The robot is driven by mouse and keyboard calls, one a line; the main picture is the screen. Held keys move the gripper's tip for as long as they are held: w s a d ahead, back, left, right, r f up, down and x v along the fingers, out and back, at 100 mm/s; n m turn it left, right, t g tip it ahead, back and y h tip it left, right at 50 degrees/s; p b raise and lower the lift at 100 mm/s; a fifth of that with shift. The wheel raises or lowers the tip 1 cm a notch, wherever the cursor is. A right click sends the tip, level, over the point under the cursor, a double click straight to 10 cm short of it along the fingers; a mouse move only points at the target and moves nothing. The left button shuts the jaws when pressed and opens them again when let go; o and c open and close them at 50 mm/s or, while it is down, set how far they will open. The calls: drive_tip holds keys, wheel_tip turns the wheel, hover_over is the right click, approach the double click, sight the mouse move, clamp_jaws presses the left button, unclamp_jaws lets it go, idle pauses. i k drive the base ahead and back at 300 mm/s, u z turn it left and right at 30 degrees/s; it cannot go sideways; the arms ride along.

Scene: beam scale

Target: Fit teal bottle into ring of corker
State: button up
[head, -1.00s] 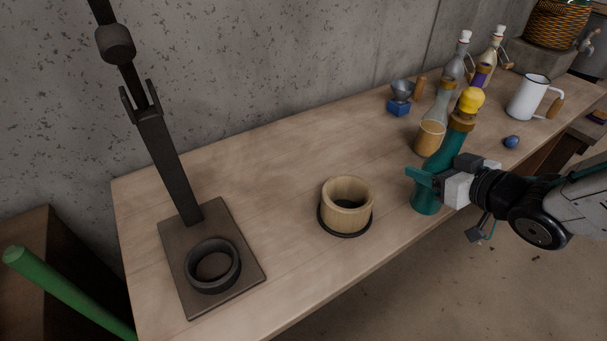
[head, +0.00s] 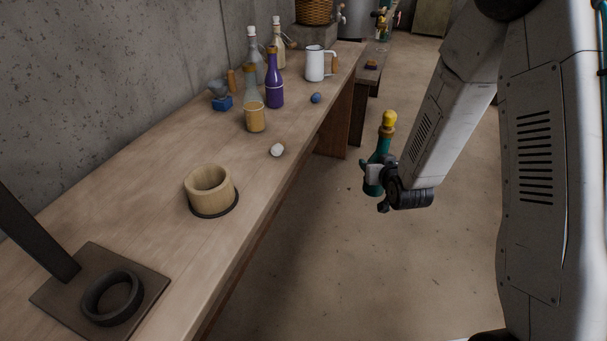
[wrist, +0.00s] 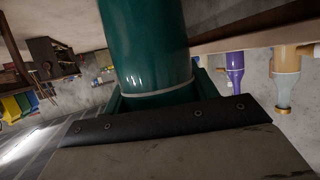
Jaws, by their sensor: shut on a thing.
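The teal bottle (head: 381,158) has a yellow top and is held upright in my gripper (head: 374,176), off the table to the right, over the floor. In the wrist view the teal bottle (wrist: 146,45) fills the middle, between the jaws. The corker stands at the lower left of the head view on a dark base plate (head: 70,297), with its dark ring (head: 112,297) lying on the plate. The ring looks empty. The upper part of the corker is outside the head view.
A wooden cup (head: 209,188) stands on the table behind the ring. Farther back are a purple bottle (head: 274,88), an amber-based bottle (head: 255,118), a white mug (head: 315,64), a blue ball (head: 316,98) and a white stopper (head: 277,150). Open floor lies right of the table.

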sight(116, 300)
drive_tip(key=z, duration=0.6)
drive_tip(key=k, duration=1.4)
drive_tip(key=u, duration=1.05)
